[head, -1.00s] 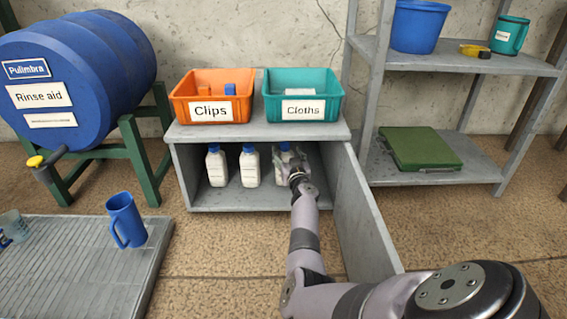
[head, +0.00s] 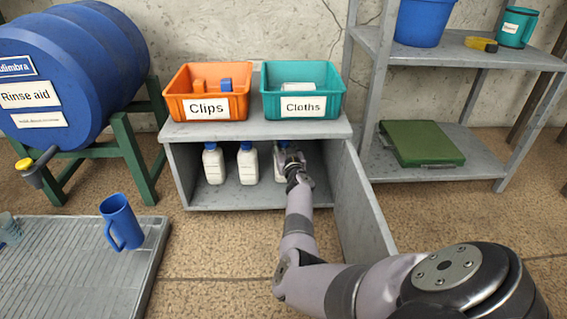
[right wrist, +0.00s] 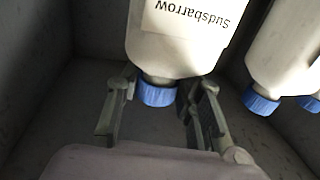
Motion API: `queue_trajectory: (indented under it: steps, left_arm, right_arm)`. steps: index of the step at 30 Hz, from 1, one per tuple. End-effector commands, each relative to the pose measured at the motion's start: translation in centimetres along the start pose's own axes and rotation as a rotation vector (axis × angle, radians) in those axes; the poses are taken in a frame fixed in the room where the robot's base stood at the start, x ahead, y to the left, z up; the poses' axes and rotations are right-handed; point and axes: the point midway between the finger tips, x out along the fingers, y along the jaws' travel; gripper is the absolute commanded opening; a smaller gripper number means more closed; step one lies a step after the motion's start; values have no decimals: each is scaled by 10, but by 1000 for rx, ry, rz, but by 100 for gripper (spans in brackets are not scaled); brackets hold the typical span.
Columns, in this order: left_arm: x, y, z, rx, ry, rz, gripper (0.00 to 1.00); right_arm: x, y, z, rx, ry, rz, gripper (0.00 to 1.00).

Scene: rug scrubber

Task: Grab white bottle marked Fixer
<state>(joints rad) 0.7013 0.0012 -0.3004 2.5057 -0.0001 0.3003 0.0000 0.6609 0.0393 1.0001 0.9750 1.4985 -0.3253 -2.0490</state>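Three white bottles with blue caps stand in the open cabinet: a left bottle (head: 214,166), a middle bottle (head: 248,166) and a right bottle (head: 281,172). Their labels are too small to read in the head view. My right gripper (head: 291,160) is at the right bottle and partly hides it. In the right wrist view this bottle (right wrist: 172,55) appears upside down, with "Sudsbarrow" on its label. The open fingers (right wrist: 160,108) lie on either side of its cap and neck, with gaps visible. No "Fixer" label is readable. My left gripper is out of view.
The cabinet (head: 255,131) carries an orange Clips bin (head: 207,107) and a teal Cloths bin (head: 303,105). Its open door (head: 362,210) stands close to the right of my arm. A shelf unit (head: 440,175) is at right, a blue barrel (head: 75,75) at left.

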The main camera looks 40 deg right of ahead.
Motion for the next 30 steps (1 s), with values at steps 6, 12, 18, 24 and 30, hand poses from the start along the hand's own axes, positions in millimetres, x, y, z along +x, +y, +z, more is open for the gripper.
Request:
queue_trajectory:
  steps: [6,12,18,24,30]
  left_arm:
    - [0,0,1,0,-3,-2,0]
    - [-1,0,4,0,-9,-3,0]
    - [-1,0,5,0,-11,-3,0]
    - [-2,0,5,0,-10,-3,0]
    - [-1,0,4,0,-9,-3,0]
  right_arm:
    - [0,1,1,-1,-1,2,16]
    - [0,1,1,-3,-2,3,2]
    - [0,2,2,-4,-3,3,0]
    - [-1,2,2,-5,-5,4,0]
    - [0,2,1,-6,-3,4,0]
